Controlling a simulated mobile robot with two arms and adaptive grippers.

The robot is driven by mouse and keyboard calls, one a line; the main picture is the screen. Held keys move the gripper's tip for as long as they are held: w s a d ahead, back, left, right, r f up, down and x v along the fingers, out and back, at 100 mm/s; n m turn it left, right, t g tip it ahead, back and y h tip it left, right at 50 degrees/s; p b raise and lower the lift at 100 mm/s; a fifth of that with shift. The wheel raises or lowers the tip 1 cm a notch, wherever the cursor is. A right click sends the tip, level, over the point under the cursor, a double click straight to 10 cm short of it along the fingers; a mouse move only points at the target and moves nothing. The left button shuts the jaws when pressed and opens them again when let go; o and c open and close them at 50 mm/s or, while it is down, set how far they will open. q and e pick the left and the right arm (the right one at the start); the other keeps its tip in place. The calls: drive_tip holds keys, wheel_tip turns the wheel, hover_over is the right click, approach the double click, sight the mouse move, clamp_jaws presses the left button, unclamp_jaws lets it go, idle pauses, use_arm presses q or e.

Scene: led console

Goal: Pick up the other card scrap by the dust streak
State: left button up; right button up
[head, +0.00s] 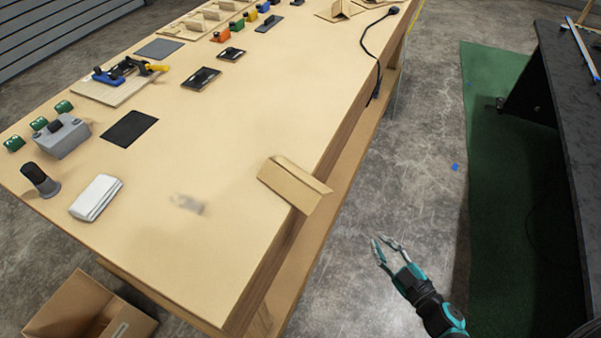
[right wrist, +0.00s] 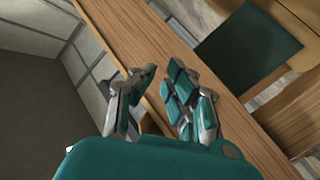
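A folded tan card scrap (head: 292,184) lies at the right edge of the wooden table (head: 240,115), partly jutting past the edge. A grey dust streak (head: 187,204) is on the tabletop to its left. My right gripper (head: 383,242) is off the table to the right, below the card scrap in the head view, apart from it. Its fingers are spread and nothing is between them. In the right wrist view the gripper (right wrist: 160,88) also shows open and empty. My left gripper is not in view.
A folded white cloth (head: 96,198), a dark cylinder (head: 40,180) and a grey box (head: 61,138) stand on the left. A black cable (head: 372,60) hangs over the far right edge. An open cardboard box (head: 90,310) is on the floor. The tabletop around the streak is clear.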

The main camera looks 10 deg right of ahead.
wheel_tip(320, 180, up, 10)
drive_tip(key=s+a+r+n+y, duration=0.1)
drive_tip(key=a+n+y, duration=0.2)
drive_tip(key=n+y, duration=0.15)
drive_tip(key=n+g+y, duration=0.2)
drive_tip(key=n, duration=0.2)
approach(316, 184)
drive_tip(key=p+x, duration=0.2)
drive_tip(key=x, duration=0.1)
drive_tip(key=shift+w+a+f+n, duration=0.1)
drive_tip(key=shift+w+f+n, duration=0.05)
drive_tip(key=shift+w+n, duration=0.15)
drive_tip(key=p+x, duration=0.1)
drive_tip(key=x, duration=0.4)
drive_tip(key=shift+w+a, duration=0.2)
drive_tip(key=shift+w, duration=0.05)
drive_tip(key=shift+w+a+f, duration=0.15)
drive_tip(key=shift+w+a, duration=0.2)
drive_tip(key=shift+w, duration=0.05)
drive_tip(key=shift+s, duration=0.1)
clamp_jaws()
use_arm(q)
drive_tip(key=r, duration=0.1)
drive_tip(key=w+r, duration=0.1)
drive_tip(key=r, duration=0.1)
